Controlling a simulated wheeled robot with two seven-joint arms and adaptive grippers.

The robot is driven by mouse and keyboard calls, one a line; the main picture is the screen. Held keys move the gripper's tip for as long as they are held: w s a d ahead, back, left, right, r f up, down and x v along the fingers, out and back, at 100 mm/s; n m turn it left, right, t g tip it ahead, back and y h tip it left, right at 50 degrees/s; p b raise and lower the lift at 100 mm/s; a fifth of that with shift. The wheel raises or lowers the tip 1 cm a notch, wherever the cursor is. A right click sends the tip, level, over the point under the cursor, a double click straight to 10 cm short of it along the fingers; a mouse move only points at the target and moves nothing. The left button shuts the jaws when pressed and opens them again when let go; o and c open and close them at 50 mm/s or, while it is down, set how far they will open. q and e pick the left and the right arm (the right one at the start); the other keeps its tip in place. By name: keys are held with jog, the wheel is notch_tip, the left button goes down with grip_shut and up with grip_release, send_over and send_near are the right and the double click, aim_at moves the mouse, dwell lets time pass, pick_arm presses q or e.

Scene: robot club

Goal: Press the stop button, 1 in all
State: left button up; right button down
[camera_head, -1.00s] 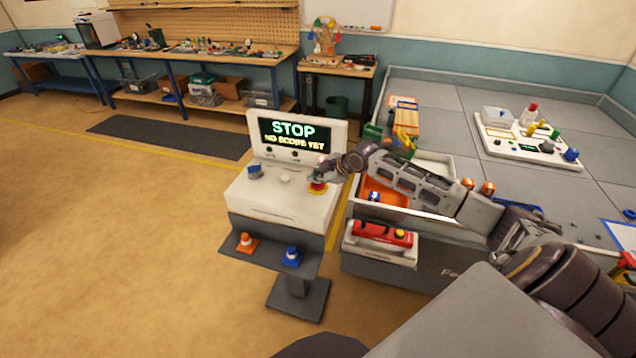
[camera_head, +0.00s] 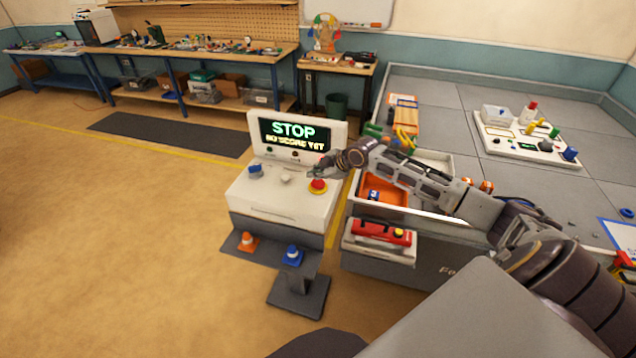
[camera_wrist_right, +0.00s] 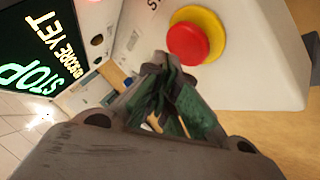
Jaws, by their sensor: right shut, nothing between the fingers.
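The stop button (camera_head: 318,186) is a red mushroom head on a yellow ring, at the right of the white console top (camera_head: 262,205). It also shows in the right wrist view (camera_wrist_right: 188,43). My right gripper (camera_head: 314,173) is shut and empty. It hangs just above and behind the button in the head view, apart from it. In the wrist view the fingertips (camera_wrist_right: 160,66) point just left of the button, with a gap. The console screen (camera_head: 294,133) reads "STOP" and "NO SCORE YET". My left gripper is not in view.
A blue switch (camera_head: 255,170) and a pale knob (camera_head: 286,178) share the console top. A white tray with an orange bin (camera_head: 385,190) lies right of the console. The floor at left is clear.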

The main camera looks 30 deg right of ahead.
aim_at(316, 184)
jog(key=shift+r+p, duration=0.9)
jog(key=shift+r, duration=0.3)
jog(key=shift+r+p, duration=0.55)
jog(key=shift+r, duration=0.7)
jog(key=shift+f, duration=0.1)
